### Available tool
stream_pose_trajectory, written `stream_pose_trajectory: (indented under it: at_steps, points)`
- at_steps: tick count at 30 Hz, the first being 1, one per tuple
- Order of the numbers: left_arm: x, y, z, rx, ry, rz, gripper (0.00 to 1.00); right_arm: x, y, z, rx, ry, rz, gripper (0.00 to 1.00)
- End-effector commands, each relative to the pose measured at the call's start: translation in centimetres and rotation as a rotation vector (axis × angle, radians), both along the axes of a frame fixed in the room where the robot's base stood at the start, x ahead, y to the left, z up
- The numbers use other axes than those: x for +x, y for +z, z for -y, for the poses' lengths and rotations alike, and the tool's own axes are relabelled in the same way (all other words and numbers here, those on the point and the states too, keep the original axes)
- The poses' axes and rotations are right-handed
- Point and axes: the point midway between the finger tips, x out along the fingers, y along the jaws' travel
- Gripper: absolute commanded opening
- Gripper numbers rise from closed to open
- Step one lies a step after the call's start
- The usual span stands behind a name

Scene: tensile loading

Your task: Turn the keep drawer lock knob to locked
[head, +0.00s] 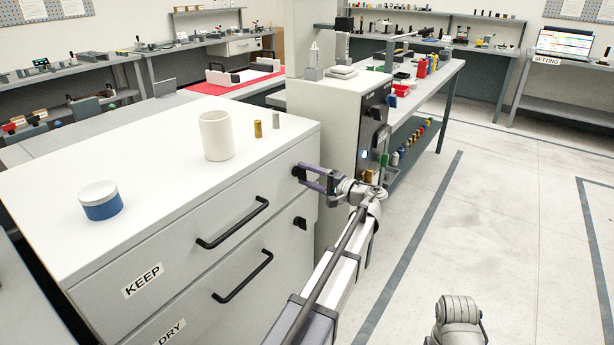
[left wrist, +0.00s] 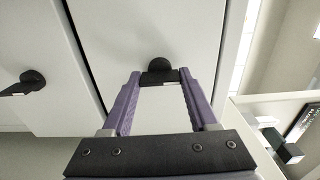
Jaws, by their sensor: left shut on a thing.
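The keep drawer (head: 142,280) is the upper, closed drawer of a white cabinet, with a black bar handle. Its black lock knob (head: 297,171) sits near the drawer's right end. My left gripper (head: 305,178) reaches it from the right, with purple fingers. In the left wrist view the knob (left wrist: 160,66) lies between the two fingertips of my left gripper (left wrist: 160,80), which is shut on it. The fingers partly hide the knob in the head view, and I cannot tell its setting. My right gripper is not in view.
Below is the dry drawer (head: 172,331) with its own black knob (head: 299,223). A white cup (head: 215,136), a blue jar with a white lid (head: 100,201) and two small cylinders stand on the cabinet top. A tall white machine (head: 340,130) stands close behind my gripper. The floor at right is clear.

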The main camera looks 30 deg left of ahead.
Motion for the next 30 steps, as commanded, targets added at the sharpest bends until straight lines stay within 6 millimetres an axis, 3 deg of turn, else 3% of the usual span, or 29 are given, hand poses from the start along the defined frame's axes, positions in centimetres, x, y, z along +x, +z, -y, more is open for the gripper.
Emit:
stream_pose_trajectory:
  at_steps: [1,2,9,19,30]
  points:
    - [-0.1,-0.1,0.0,-0.003,0.002,0.002,0.04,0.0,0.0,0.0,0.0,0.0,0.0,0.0]
    - [-0.1,-0.1,0.0,-0.002,0.002,0.002,0.63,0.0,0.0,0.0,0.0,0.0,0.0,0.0]
    - [0.0,0.0,0.0,-0.001,0.001,0.001,0.9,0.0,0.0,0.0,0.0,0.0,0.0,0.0]
    - [0.0,0.0,0.7,-0.001,-0.001,0.0,0.9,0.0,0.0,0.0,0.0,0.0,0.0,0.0]
    - [-0.5,0.0,6.3,-0.001,-0.001,0.0,0.9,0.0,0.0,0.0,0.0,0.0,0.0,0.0]
